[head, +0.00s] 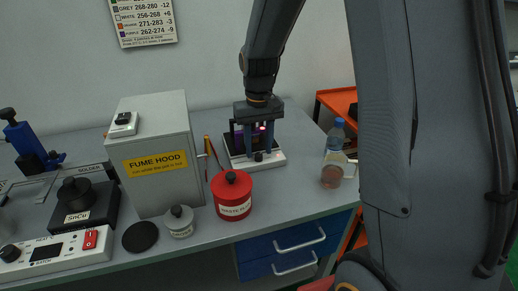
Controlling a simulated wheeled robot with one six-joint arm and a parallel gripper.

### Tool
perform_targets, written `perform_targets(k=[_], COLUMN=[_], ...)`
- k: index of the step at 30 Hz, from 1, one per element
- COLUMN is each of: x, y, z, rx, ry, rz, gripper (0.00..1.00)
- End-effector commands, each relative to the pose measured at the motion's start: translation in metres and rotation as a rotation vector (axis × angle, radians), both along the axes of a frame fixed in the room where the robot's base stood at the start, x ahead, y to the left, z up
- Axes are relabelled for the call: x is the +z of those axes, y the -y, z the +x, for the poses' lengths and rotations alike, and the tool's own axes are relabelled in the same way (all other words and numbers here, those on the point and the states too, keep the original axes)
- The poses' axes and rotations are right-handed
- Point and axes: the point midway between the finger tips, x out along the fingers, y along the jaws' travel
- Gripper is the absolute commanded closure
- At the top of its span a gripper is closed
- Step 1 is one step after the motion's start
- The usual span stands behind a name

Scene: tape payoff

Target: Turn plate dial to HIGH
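A small hot plate with a black top and a white base (275,160) stands on the grey bench, right of the fume hood box. A small black dial (258,157) sits on the front of its base; its setting is too small to read. My gripper (258,151) points down over the plate. Its two blue-grey fingers are apart, with a gap between them, and their tips are close above the dial. I cannot tell whether they touch it. A dark item with purple and a reddish glow shows behind the fingers, partly hidden.
The grey fume hood box (155,150), a red lidded pot (233,197) and a grey lidded pot (180,222) stand left of the plate. A clear bottle (334,155) stands to its right. A white control unit (55,253) is at front left. Bench front right is clear.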

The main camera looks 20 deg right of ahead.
Motion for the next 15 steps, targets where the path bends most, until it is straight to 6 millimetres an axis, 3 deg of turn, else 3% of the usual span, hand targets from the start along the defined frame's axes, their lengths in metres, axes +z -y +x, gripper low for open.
perform_targets(k=[5,13,15], x=[-0.0126,-0.0145,-0.0144], y=[-0.0003,-0.0002,-0.0002], z=[-0.0004,-0.0002,-0.0002], rx=[0.001,0.000,0.000], ry=[-0.001,0.000,0.001], rz=[0.000,0.000,0.000], gripper=[0.61,0.61,0.71])
